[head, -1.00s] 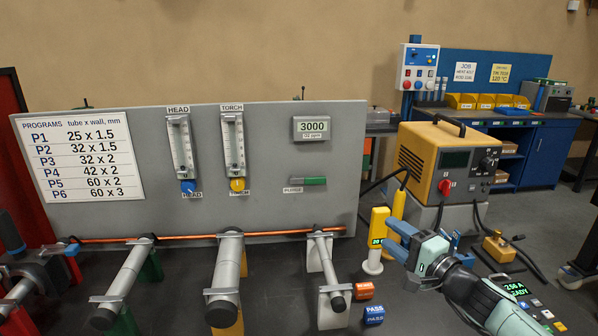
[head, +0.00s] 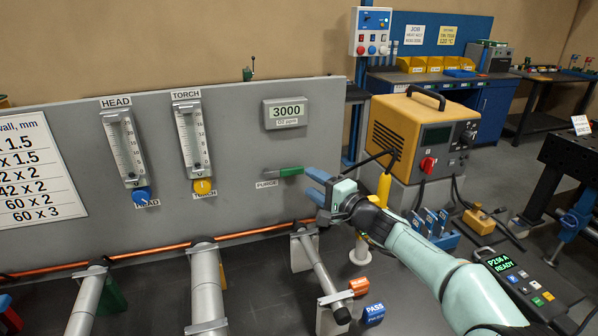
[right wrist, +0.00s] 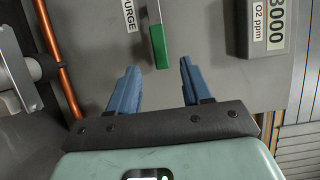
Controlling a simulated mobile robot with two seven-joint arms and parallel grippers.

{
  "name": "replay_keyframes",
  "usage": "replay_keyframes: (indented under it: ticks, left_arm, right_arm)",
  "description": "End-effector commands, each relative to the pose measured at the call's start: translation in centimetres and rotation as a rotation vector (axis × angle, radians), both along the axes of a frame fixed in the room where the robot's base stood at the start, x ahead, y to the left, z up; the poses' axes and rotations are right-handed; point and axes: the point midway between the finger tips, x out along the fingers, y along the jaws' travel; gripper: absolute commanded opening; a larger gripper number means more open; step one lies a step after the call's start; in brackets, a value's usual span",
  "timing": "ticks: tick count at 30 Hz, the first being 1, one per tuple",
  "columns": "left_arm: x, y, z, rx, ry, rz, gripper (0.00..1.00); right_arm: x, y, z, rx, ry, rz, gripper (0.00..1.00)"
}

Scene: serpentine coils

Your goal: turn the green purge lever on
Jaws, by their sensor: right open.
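The green purge lever (head: 292,171) lies about horizontal on the grey panel, beside the PURGE label (head: 267,184). Its green grip points right, toward my right gripper (head: 311,185). The blue fingers are open and empty, just right of the grip's end. In the right wrist view the green lever (right wrist: 160,47) points down into the gap between the open fingertips of the right gripper (right wrist: 158,66). The fingers stand apart on either side of its end; I see no contact. My left gripper is out of view.
The panel (head: 235,130) also carries the O2 display (head: 286,112) reading 3000, above the lever, and two flowmeters with blue (head: 141,195) and yellow (head: 203,187) knobs. A copper tube (head: 255,231) on stands runs below. The yellow power source (head: 398,135) stands to the right.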

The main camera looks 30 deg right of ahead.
Motion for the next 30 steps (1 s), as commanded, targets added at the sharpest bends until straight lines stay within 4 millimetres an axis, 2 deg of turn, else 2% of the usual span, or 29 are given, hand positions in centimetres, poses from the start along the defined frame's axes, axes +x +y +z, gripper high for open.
replay_keyframes:
  ticks: [3, 9, 14, 21, 22, 26, 27, 30]
  left_arm:
    - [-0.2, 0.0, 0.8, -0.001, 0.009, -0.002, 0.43]
    - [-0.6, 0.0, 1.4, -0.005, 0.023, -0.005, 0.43]
    - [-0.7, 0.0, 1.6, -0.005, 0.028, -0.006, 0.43]
    - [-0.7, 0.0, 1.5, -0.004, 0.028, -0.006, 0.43]
    - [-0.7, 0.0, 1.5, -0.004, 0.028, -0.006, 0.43]
    - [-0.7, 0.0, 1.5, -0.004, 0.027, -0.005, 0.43]
    - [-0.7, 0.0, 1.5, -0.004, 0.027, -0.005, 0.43]
    - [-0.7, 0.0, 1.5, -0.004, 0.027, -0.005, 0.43]
  right_arm:
    - [2.4, 0.4, 0.2, 0.000, 0.001, 0.002, 0.49]
    - [5.0, 0.9, 0.1, 0.000, -0.001, 0.002, 0.49]
    - [5.7, 1.0, 0.1, 0.000, -0.001, 0.001, 0.49]
    - [5.8, 1.0, 0.0, 0.000, -0.001, 0.000, 0.49]
    - [5.8, 1.0, 0.0, 0.000, -0.001, 0.000, 0.46]
    - [5.8, 0.9, 0.0, 0.000, -0.001, 0.000, 0.03]
    - [5.8, 0.9, 0.0, 0.000, -0.001, 0.000, 0.00]
    - [5.8, 0.9, 0.0, 0.000, -0.001, 0.000, 0.00]
